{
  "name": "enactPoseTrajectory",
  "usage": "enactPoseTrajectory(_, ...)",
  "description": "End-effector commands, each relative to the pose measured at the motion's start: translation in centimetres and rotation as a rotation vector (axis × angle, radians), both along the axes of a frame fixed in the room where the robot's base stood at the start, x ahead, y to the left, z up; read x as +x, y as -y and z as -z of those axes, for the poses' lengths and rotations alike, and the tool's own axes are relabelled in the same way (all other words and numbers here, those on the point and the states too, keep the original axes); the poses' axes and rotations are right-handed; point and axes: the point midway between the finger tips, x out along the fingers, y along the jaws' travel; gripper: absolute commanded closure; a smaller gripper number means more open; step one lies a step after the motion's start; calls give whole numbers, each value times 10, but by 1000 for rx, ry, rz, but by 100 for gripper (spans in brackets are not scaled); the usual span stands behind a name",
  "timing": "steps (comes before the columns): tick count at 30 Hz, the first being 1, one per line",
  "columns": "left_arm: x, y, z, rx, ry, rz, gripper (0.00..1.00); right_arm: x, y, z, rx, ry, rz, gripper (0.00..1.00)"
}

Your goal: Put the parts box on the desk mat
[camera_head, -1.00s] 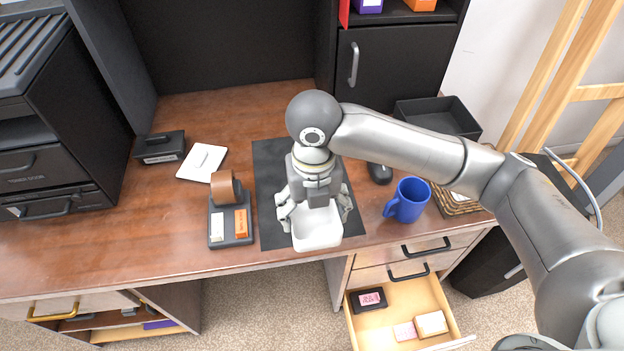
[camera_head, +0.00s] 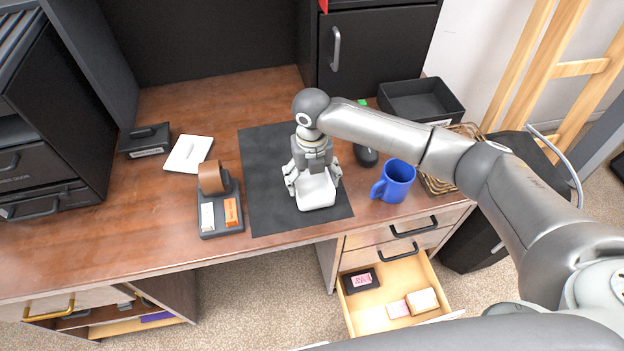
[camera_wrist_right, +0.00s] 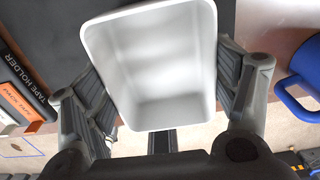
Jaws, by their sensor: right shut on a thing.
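The parts box is a small white open bin (camera_head: 316,193), and it looks empty in the right wrist view (camera_wrist_right: 150,60). My right gripper (camera_head: 312,180) is shut on it, with one finger on each side. The box is over the front right part of the black desk mat (camera_head: 262,190). I cannot tell whether the box touches the mat or hangs just above it. My left gripper is not in view.
A blue mug (camera_head: 394,181) stands right of the mat, with a dark mouse (camera_head: 366,156) behind it. A tape holder (camera_head: 220,214) stands left of the mat. An open drawer (camera_head: 392,297) juts out below the desk's front. The mat's left part is clear.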

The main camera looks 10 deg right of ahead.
Motion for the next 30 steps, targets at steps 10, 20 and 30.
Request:
enactPoseTrajectory(10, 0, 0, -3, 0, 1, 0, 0, 1, 0, 12, 1, 3, 0, 49)
enactPoseTrajectory(20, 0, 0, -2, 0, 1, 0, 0, 0, 0, 15, 0, 2, 0, 0)
enactPoseTrajectory(30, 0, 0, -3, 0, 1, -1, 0, 0, 0, 13, 0, 3, 0, 0)
